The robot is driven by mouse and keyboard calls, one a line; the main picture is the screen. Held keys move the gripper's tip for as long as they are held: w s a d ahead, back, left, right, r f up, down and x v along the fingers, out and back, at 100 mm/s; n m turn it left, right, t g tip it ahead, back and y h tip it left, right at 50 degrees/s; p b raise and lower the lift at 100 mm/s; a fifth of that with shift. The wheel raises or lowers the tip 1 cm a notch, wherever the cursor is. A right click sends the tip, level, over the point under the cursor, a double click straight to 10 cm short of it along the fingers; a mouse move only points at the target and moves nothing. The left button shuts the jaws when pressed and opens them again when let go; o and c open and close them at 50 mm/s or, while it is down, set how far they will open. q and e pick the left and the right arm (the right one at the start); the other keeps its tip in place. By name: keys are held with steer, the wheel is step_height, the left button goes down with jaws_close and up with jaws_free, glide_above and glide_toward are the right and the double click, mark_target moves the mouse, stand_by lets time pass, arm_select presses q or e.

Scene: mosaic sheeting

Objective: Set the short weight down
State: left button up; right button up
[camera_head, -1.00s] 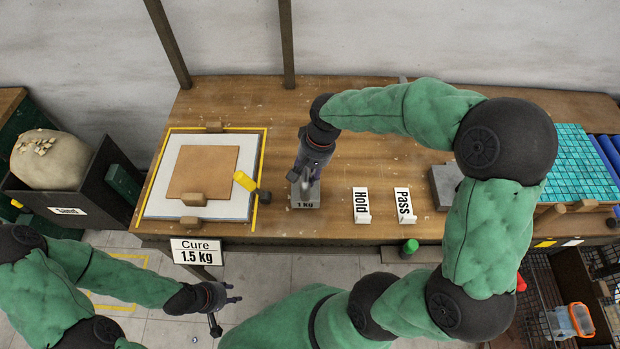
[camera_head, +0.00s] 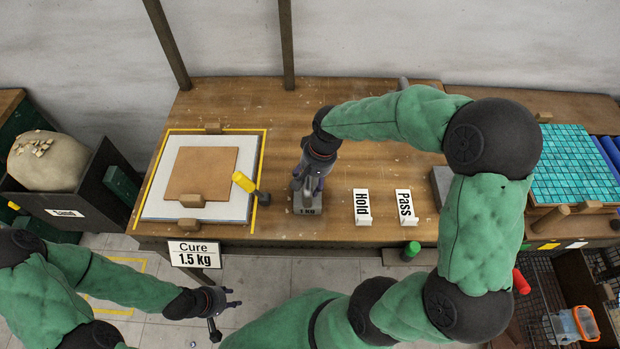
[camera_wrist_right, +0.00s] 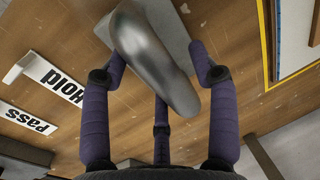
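The short weight (camera_head: 307,207) is a grey block marked 1 kg with a metal handle. It appears to stand upright on the wooden table near the front edge, right of the tile board. My right gripper (camera_head: 306,184) is directly above it. In the right wrist view the weight's shiny handle (camera_wrist_right: 155,60) lies between the spread fingers of my right gripper (camera_wrist_right: 160,75), with gaps on both sides. The block is partly hidden behind the handle. My left gripper (camera_head: 236,299) is open and empty, in front of the table.
A brown tile on a white board (camera_head: 160,210) lies inside yellow tape, with a yellow-handled mallet (camera_head: 245,184) beside it. A Cure 1.5 kg sign (camera_head: 195,254) hangs at the front edge. Hold (camera_head: 362,207) and Pass (camera_head: 405,207) cards stand to the right. Bare table lies between.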

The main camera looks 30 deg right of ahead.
steer(key=shift+r+p, duration=0.3)
steer(key=shift+r, duration=0.3)
step_height(320, 180, up, 11)
steer(key=s+d+p, duration=0.1)
steer(key=d+p, duration=0.1)
steer(key=p, duration=0.1)
